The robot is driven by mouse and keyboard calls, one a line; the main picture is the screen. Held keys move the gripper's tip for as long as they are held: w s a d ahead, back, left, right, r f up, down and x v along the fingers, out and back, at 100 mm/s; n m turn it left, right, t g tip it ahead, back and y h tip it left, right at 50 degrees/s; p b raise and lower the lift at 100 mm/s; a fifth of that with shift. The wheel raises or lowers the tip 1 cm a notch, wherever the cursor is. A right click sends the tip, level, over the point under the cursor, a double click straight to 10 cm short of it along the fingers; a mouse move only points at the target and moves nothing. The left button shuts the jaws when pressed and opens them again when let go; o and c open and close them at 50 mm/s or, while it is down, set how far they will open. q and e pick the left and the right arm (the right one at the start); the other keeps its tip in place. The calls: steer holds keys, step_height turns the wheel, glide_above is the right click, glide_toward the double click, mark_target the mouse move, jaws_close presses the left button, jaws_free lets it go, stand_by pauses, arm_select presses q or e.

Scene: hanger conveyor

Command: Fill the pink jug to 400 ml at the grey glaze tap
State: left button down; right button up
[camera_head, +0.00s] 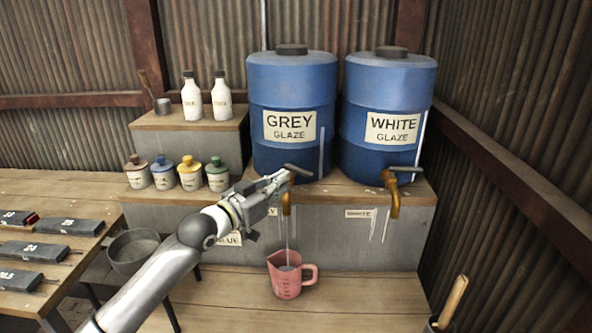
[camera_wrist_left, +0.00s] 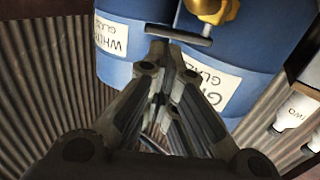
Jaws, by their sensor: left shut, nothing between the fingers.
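The pink jug (camera_head: 287,284) stands upright on the low wooden ledge under the grey glaze tap (camera_head: 287,204). A thin grey stream runs from the spout down into the jug, and some grey liquid shows inside. The level against the jug's marks is too small to read. The blue barrel labelled GREY GLAZE (camera_head: 291,80) stands above. My left gripper (camera_head: 280,182) is shut and empty at the tap's lever (camera_head: 298,170). In the left wrist view the shut fingers (camera_wrist_left: 165,75) point at the dark lever bar (camera_wrist_left: 180,35). My right gripper is not in view.
The WHITE GLAZE barrel (camera_head: 389,90) and its brass tap (camera_head: 392,200) are to the right. Small jars (camera_head: 191,174) and white bottles (camera_head: 192,98) stand at the left. A dark bowl (camera_head: 134,250) sits beside my left arm.

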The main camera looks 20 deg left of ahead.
mark_target(298, 173)
arm_select(q)
steer(key=p+x, duration=0.1)
steer(key=x, duration=0.5)
steer(key=shift+p, duration=0.3)
steer(key=shift+w+d+n+y+p, duration=0.15)
steer(key=shift+n+y+p, duration=0.15)
steer(key=shift+y+p, duration=0.35)
